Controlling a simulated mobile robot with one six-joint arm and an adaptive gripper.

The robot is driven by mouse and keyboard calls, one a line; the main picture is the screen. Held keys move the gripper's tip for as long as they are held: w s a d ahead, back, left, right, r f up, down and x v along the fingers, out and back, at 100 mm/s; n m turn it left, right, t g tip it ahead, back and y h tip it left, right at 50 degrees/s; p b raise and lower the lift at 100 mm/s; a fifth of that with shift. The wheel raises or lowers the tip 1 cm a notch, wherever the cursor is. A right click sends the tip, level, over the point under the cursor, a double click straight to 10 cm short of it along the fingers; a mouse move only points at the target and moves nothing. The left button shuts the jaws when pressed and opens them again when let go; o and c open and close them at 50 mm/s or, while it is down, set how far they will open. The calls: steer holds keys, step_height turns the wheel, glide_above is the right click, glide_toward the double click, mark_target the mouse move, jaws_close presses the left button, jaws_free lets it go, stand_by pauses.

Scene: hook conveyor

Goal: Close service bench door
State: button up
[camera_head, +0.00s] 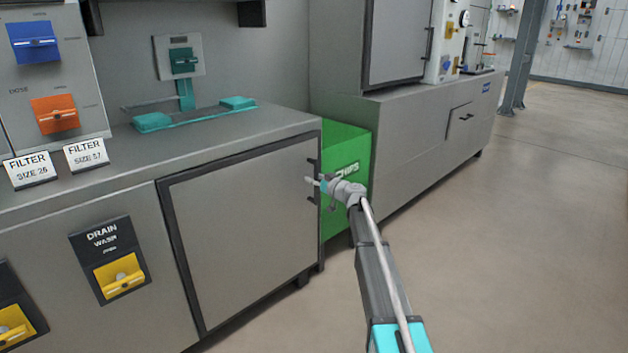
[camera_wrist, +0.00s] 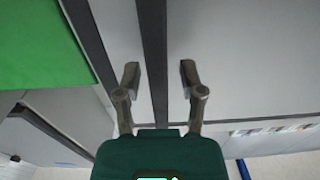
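The service bench door (camera_head: 245,215) is a flat grey panel with a dark frame on the bench front. It looks flush or nearly flush with the bench; a small gap cannot be ruled out. Its dark handle (camera_head: 312,168) is at the right edge, partly hidden by my gripper. My gripper (camera_head: 309,181) is at that right edge, close to the handle. In the wrist view my gripper (camera_wrist: 160,72) has its two fingers spread apart, with nothing held. A dark bar runs between them in the picture; contact cannot be told.
A green bin (camera_head: 345,150) stands right behind my gripper, between the bench and a grey cabinet (camera_head: 425,140). The bench top (camera_head: 220,140) carries a teal fixture. Yellow drain handles (camera_head: 122,273) sit left of the door. The floor (camera_head: 530,230) at right is clear.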

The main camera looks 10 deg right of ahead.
steer(key=shift+s+d, duration=0.15)
steer(key=v, duration=1.1)
steer(key=shift+s+d, duration=0.2)
steer(key=shift+s, duration=0.05)
stand_by(0.3)
steer(key=s+a+f+m+g+h+p, duration=0.1)
steer(key=s+a+f+g+p, duration=0.3)
steer(key=s, duration=0.5)
steer(key=s+a+f+g+h+p, duration=0.1)
steer(key=s+a+g+p, duration=0.1)
steer(key=s+a+g, duration=0.6)
steer(key=s+d+m+g+h+p, duration=0.1)
steer(key=s+d+m+h+p, duration=0.25)
steer(key=s, duration=0.85)
steer(key=s+d+m+g+h+p, duration=0.1)
steer(key=s+d+m+h+p, duration=0.3)
steer(key=s, duration=0.7)
step_height(320, 180, up, 37)
steer(key=n+h+p, duration=0.1)
steer(key=p, duration=3.5)
steer(key=shift+a+f+p, duration=0.2)
steer(key=shift+a+p, duration=0.15)
steer(key=shift+p, duration=0.05)
